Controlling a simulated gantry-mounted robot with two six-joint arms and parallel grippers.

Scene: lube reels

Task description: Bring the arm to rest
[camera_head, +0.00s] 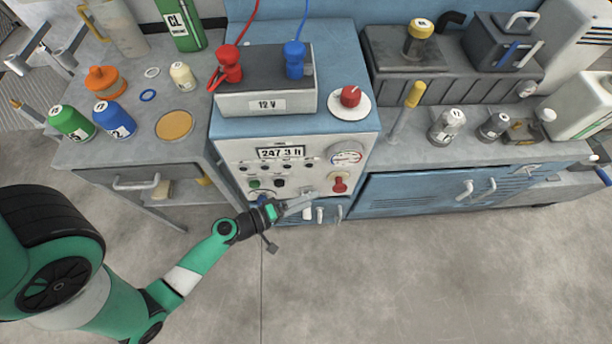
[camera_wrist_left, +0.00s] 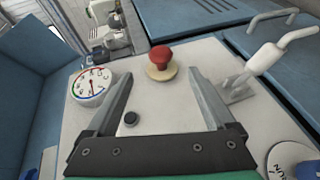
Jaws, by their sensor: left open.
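My left arm comes in from the lower left in the head view. Its gripper (camera_head: 305,203) is in front of the lower part of the control panel (camera_head: 230,160). In the left wrist view the gripper (camera_wrist_left: 158,76) is open, with its two fingers wide apart and nothing between them. Beyond the fingertips is a red knob (camera_wrist_left: 160,54) on a tan base. A round gauge (camera_wrist_left: 92,87) is left of the fingers, and a white lever (camera_wrist_left: 268,62) is to their right. Whether a finger touches the panel is unclear. My right gripper does not show.
A 12 V battery box (camera_head: 266,100) with red and blue clamps stands on the console. Several bottles, including a green one (camera_head: 72,122) and a blue one (camera_head: 114,119), stand on the left bench. Blue cabinet doors (camera_head: 415,193) are at the right. The floor (camera_head: 420,285) in front is clear.

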